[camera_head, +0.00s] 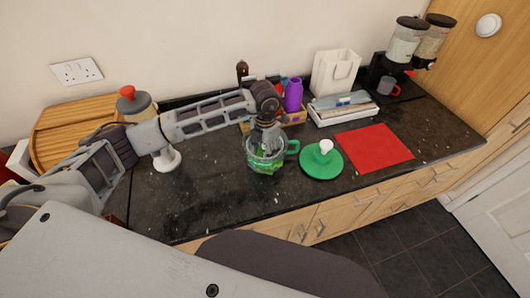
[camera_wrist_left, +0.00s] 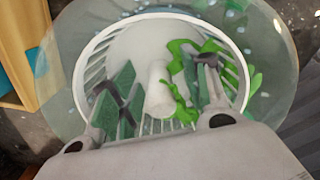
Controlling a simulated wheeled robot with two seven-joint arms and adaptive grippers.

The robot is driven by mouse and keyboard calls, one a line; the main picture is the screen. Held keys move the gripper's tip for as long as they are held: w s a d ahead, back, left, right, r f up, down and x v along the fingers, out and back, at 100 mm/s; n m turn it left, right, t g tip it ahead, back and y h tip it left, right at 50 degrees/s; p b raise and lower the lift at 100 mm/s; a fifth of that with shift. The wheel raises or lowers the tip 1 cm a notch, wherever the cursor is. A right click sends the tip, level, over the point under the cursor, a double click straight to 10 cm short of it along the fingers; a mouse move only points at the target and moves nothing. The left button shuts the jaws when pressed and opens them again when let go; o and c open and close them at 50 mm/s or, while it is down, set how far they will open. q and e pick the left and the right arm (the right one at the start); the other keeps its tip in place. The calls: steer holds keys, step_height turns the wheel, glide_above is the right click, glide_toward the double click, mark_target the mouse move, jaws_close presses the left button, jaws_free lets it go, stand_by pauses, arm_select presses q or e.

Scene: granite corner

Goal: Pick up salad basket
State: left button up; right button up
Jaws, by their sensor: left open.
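The salad basket (camera_wrist_left: 97,47) is a white slatted basket with a pale centre post and some green leaves. It sits inside a clear bowl (camera_wrist_left: 270,30). In the head view the clear bowl (camera_head: 265,164) with a green handle stands on the dark counter, mostly under my left gripper (camera_head: 267,140). The left wrist view shows my left gripper (camera_wrist_left: 158,100) pointing down into the basket, its open fingers on either side of the centre post. I cannot tell whether the fingers touch it. My right gripper is not in view.
A green lid (camera_head: 322,162) with a white knob lies right of the bowl, beside a red mat (camera_head: 374,147). Behind stand a purple bottle (camera_head: 293,95), a white bag (camera_head: 334,73) and dispensers (camera_head: 405,42). The counter's front edge is close to the bowl.

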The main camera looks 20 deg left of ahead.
arm_select(q)
steer(key=shift+c, duration=0.5)
jaws_close()
steer(key=shift+r, duration=0.1)
step_height(320, 180, up, 18)
steer(key=b, duration=0.2)
stand_by(0.8)
stand_by(0.3)
